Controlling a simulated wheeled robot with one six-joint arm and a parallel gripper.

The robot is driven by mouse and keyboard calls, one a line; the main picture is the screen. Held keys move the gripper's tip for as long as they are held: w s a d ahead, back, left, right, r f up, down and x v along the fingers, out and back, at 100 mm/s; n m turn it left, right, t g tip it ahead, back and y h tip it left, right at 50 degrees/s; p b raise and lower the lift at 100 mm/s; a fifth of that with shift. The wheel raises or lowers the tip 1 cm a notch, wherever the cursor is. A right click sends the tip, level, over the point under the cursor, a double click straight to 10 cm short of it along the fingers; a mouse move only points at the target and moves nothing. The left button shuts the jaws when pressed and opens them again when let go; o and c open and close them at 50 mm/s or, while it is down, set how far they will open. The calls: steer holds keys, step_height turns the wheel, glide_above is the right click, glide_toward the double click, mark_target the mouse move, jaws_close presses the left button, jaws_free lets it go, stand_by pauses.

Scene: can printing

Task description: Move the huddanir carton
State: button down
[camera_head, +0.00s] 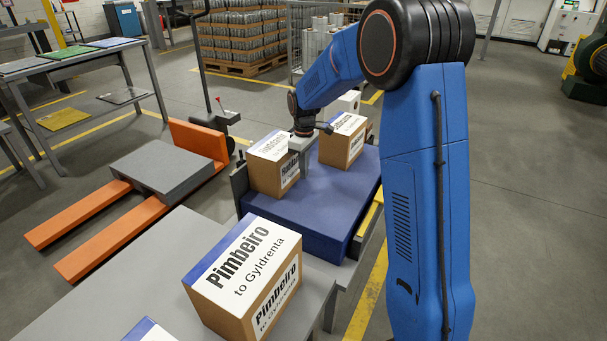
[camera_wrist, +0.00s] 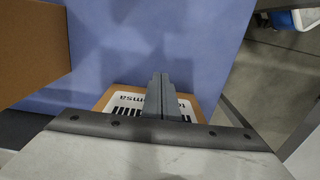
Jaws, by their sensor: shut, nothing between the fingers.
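Two brown cartons stand upright on a blue platform in the head view. The left carton (camera_head: 273,164) has a blue and white top; the small print on its front seems to read Huddanir. The right carton (camera_head: 344,140) has a label too small to read surely. My gripper (camera_head: 302,147) is between these cartons, its fingertips not clear there. In the wrist view my gripper (camera_wrist: 160,76) is shut and empty over blue surface. A plain brown carton side (camera_wrist: 32,42) shows at upper left. A labelled carton (camera_wrist: 98,103) is partly hidden behind the gripper; its lettering is upside down.
A large Pimbeiro carton (camera_head: 245,278) stands on the grey table (camera_head: 130,270) in front. Another carton top (camera_head: 148,330) is cut off at the bottom edge. The blue platform (camera_head: 318,208) has bare room at its front. An orange pallet truck (camera_head: 110,235) stands at left.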

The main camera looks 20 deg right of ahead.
step_height(320, 180, up, 8)
steer(key=s+d+r+m+t, duration=0.1)
steer(key=s+d+r+m, duration=0.1)
steer(key=s+r, duration=0.7)
steer(key=s+d+f+m+t, duration=0.1)
steer(key=s+m+t, duration=0.1)
steer(key=s, duration=1.5)
steer(key=s+d+f+m+t, duration=0.1)
steer(key=s+m, duration=0.4)
steer(key=s, duration=1.2)
steer(key=shift+s+d+f+t, duration=0.15)
steer(key=shift+f+t, duration=0.25)
steer(key=shift+f, duration=0.35)
